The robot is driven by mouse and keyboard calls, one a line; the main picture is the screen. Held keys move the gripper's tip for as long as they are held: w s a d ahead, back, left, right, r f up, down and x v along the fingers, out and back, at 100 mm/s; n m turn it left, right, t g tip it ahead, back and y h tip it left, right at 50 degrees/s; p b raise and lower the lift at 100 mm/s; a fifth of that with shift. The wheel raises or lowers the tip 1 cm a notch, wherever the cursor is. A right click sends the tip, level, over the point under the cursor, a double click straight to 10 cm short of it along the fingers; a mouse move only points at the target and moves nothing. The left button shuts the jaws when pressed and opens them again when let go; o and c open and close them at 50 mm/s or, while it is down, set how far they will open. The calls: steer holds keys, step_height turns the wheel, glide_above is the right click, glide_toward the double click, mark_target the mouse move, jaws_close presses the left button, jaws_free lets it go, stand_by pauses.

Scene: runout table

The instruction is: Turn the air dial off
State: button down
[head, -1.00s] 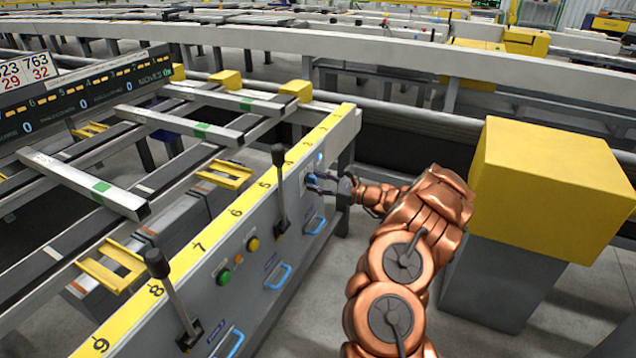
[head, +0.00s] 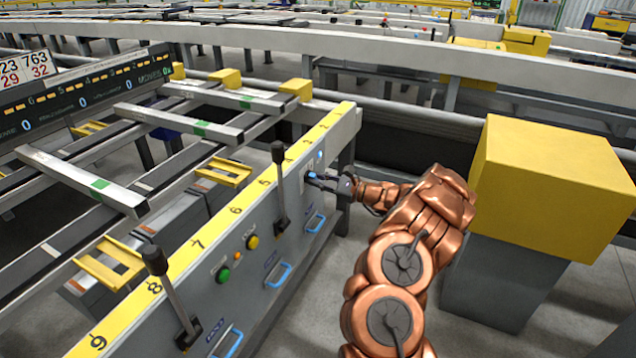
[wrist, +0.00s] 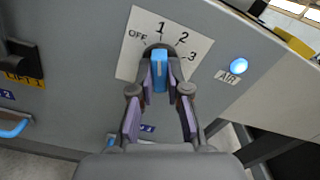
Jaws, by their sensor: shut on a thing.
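The air dial (wrist: 159,72) has a blue handle on a white plate (wrist: 190,30) marked OFF, 1, 2 and 3. The handle stands nearly upright in the wrist view, in line with the 1. My gripper (wrist: 160,80) is shut on the handle, with one finger on each side. In the head view my gripper (head: 314,178) is at the far end of the grey panel, and the dial is mostly hidden there. A round lamp (wrist: 238,66) above the AIR label glows blue, to the right of the dial.
The grey panel (head: 235,245) carries black levers (head: 281,190), a green button (head: 222,275), a yellow button (head: 252,242) and blue handles (head: 279,275). A yellow-topped box (head: 550,180) stands to the right of my arm. Bare floor shows between panel and box.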

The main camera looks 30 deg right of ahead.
steer(key=n+b, duration=0.6)
steer(key=b, duration=0.1)
steer(key=shift+f+n+b, duration=0.1)
steer(key=shift+n+b, duration=0.2)
steer(key=shift+b, duration=0.1)
steer(key=shift+d, duration=0.1)
steer(key=c, duration=1.1)
jaws_free()
steer(key=shift+c, duration=0.2)
steer(key=v, duration=1.2)
